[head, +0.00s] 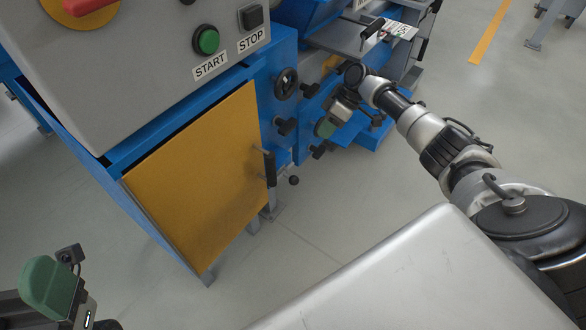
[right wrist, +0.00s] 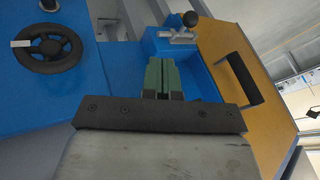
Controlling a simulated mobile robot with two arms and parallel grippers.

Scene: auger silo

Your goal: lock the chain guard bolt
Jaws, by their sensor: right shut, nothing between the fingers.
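The chain guard is a yellow panel (head: 200,175) with a black handle (head: 269,167) at its right edge. It also shows in the right wrist view (right wrist: 238,50). The bolt (right wrist: 178,36) is a silver bar with a black ball knob on blue metal near the guard's edge. Its knob (head: 294,181) shows in the head view right of the handle. Whether the bar reaches into the guard I cannot tell. My right gripper (head: 325,128) is shut and empty, its green fingers (right wrist: 163,78) just short of the bolt. My left gripper (head: 47,290) is partly cut off at the lower left.
A grey panel with a green START button (head: 207,41) and a black STOP button (head: 251,16) is above the guard. A black handwheel (head: 286,83) and black knobs (head: 285,126) stick out near my right gripper. The floor in front of the guard is clear.

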